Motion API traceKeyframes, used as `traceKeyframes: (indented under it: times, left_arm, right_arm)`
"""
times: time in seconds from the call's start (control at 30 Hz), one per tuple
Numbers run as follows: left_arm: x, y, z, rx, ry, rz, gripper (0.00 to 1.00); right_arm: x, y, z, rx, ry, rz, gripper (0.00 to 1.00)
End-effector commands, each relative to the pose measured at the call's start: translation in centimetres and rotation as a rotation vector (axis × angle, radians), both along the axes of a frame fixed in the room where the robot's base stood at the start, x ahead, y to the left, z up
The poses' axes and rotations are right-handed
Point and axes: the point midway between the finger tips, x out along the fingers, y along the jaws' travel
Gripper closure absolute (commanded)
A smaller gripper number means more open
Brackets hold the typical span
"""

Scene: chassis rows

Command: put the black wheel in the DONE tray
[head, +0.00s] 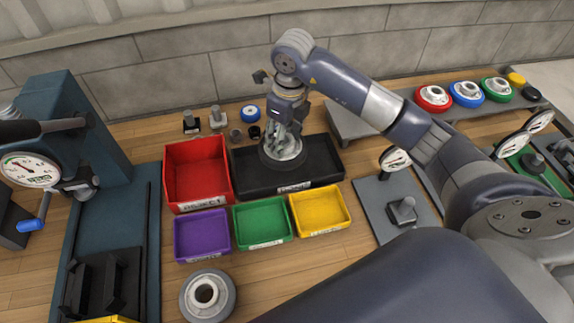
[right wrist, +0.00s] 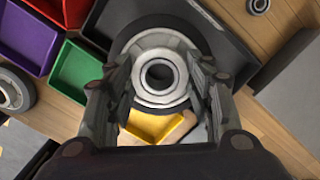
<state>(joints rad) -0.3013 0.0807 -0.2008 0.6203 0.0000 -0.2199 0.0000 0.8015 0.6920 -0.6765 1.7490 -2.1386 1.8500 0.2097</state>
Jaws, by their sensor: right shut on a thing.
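The black wheel (head: 283,161) has a dark tyre and a silver hub. It also shows in the right wrist view (right wrist: 158,98), between the fingers. My right gripper (head: 285,143) points down and is shut on the wheel's hub. The wheel is over the black tray (head: 325,149), inside its outline in the head view. I cannot tell whether it touches the tray floor. The tray's front label (head: 294,187) is too small to read. My left gripper is not in view.
A red bin (head: 197,172) stands left of the black tray. Purple (head: 202,234), green (head: 263,222) and yellow (head: 320,209) bins sit in front. A grey wheel (head: 190,298) lies nearer. Several coloured wheels (head: 421,101) line the shelf at right.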

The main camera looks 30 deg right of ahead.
Motion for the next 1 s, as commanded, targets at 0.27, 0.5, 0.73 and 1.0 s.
traceKeyframes:
  times: [0.27, 0.5, 0.73, 1.0]
  left_arm:
    - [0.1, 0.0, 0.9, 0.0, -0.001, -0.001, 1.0]
    - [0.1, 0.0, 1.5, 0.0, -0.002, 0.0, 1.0]
    - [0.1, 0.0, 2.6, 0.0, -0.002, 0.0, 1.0]
    - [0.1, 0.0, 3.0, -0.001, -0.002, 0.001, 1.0]
  right_arm:
    - [1.6, -1.6, -0.1, 0.006, -0.011, -0.415, 0.87]
    - [2.0, -2.1, -1.3, 0.006, -0.011, -0.535, 0.87]
    - [1.9, -2.1, -5.3, 0.006, -0.011, -0.537, 0.87]
    - [2.0, -2.1, -7.6, 0.007, -0.013, -0.535, 0.87]
